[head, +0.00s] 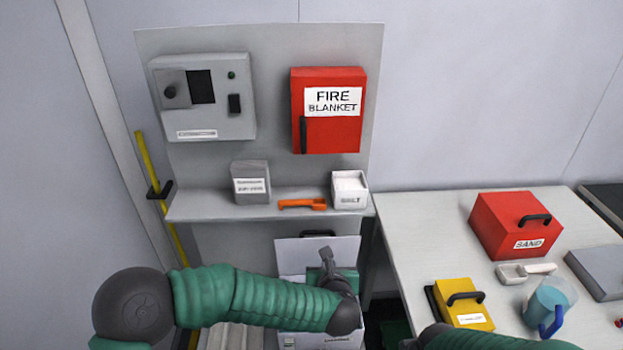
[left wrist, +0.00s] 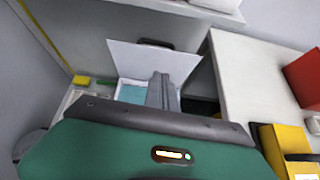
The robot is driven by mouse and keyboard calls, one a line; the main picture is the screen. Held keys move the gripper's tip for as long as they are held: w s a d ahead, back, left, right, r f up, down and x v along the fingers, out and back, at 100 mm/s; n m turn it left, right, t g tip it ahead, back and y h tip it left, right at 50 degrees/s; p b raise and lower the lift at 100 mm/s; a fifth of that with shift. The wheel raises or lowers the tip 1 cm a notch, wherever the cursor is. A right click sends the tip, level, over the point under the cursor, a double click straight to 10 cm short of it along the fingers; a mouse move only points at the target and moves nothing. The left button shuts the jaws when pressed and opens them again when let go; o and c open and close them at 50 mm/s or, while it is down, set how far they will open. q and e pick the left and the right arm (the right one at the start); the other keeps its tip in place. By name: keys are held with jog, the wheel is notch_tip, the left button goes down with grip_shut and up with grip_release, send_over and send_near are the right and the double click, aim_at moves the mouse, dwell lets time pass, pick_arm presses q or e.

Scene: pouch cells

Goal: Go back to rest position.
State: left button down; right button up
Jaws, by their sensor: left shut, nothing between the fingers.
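My left gripper (head: 326,254) is shut and empty. In the head view it points up in front of the raised lid (head: 290,255) of a white box (head: 318,340) below the shelf. In the left wrist view my left gripper's fingers (left wrist: 163,78) are together in front of the same lid (left wrist: 125,55), with teal contents showing in the box beside them. I cannot tell whether the gripper touches the box. My right arm's green sleeve and dark cuff show at the bottom right of the head view. Its fingers are out of frame.
A shelf (head: 215,213) holds a grey box (head: 251,172), an orange tool (head: 302,203) and a white bin (head: 349,187). The table (head: 415,235) at right carries a red sand box (head: 505,222), white scoop (head: 522,272), yellow case (head: 457,297) and blue jug (head: 545,300). Its back left is clear.

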pick_arm(q)
jog(key=s+a+f+m+g+p, duration=0.1)
jog(key=s+a+m+g, duration=0.3)
jog(key=s+a+m, duration=0.8)
jog(key=s+a+f+m+g+p, duration=0.1)
jog(key=s+a+m+g, duration=0.3)
jog(key=s+a+m, duration=0.8)
jog(key=a+f+m, duration=0.1)
jog(key=a+m, duration=0.1)
jog(key=m, duration=0.9)
jog(key=shift+s+a+g+p, duration=0.25)
jog(key=shift+a+g+p, duration=0.1)
jog(key=shift+g, duration=0.05)
